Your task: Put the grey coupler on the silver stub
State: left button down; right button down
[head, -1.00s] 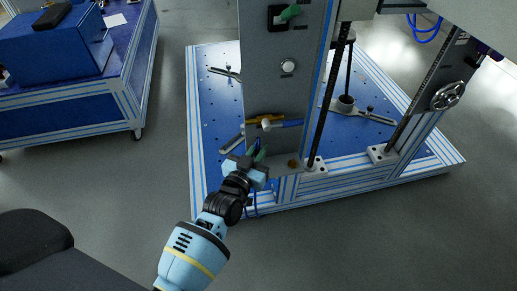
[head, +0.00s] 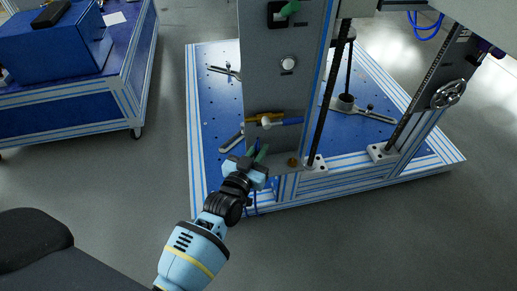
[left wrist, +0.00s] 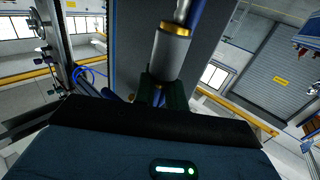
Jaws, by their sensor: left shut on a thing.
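The grey coupler (left wrist: 171,55) shows in the left wrist view as a grey cylinder with a brass ring near its upper end. My left gripper (left wrist: 163,92) is shut on its lower part with dark green fingers. A silver rod (left wrist: 182,12), seemingly the stub, shows beyond the brass ring; I cannot tell whether the two touch. In the head view my left gripper (head: 256,161) is at the lower front of the grey column, and the coupler is too small to make out. My right gripper is not in view.
The blue base plate (head: 207,115) surrounds the column.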

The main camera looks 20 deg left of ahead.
pick_arm(q)
jog(key=shift+f, duration=0.4)
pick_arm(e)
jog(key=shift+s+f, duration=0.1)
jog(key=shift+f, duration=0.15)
pick_arm(q)
jog(key=shift+f+b, duration=0.55)
jog(key=shift+f, duration=0.05)
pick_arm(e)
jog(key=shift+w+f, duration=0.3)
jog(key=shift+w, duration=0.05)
pick_arm(q)
jog(key=c, duration=1.4)
grip_release()
jog(key=shift+o, duration=0.2)
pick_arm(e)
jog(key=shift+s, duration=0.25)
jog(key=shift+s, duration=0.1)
